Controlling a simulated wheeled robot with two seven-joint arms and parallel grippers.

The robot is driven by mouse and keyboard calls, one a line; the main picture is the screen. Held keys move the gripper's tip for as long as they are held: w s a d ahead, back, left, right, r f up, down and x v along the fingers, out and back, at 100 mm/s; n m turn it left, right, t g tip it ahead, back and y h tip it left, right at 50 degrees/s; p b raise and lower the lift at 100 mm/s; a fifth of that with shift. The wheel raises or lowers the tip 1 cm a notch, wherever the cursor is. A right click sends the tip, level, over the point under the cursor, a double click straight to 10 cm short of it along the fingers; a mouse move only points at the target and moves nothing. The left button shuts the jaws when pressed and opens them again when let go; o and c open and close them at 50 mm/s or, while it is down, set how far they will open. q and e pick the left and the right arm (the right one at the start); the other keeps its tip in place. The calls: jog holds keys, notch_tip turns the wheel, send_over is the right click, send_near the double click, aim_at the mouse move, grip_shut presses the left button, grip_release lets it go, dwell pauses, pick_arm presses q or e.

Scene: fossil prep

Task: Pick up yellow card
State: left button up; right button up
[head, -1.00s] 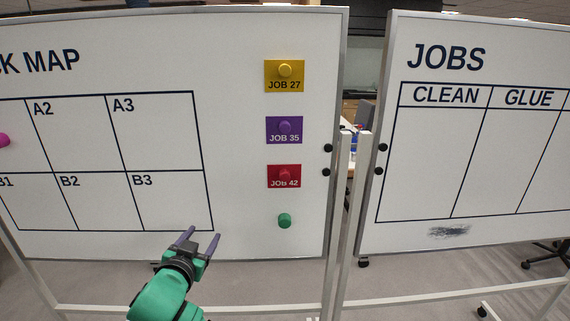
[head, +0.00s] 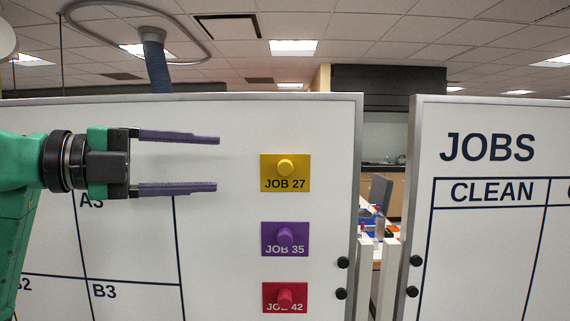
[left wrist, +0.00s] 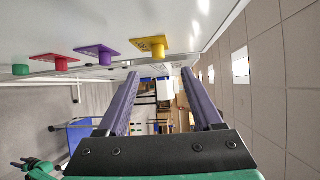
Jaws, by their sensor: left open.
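The yellow card (head: 300,168), marked JOB 27, is on the left whiteboard with a round yellow magnet (head: 285,167) on its front. The card also shows at the top of the left wrist view (left wrist: 143,44), its magnet pointing down in the picture. My left gripper (head: 217,164) is open and empty, its purple fingers pointing right, level with the card. In the head view the fingertips end left of the card with a gap. A green and dark part at the lower left of the left wrist view seems to be my right gripper (left wrist: 30,165); its jaws are unclear.
Below the yellow card are a purple card (head: 270,240) and a red card (head: 270,302), each with a magnet. A green magnet (left wrist: 21,70) shows beyond them. The JOBS whiteboard (head: 490,260) stands to the right, past a gap.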

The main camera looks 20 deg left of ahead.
aim_at(277, 168)
pick_arm(q)
jog(key=p+x, duration=0.4)
jog(key=x, duration=0.7)
jog(key=shift+d, duration=0.2)
jog(key=shift+w+d+f, duration=0.15)
jog(key=shift+f, duration=0.05)
grip_shut()
pick_arm(e)
notch_tip(277, 168, up, 5)
jog(key=shift+f, duration=0.2)
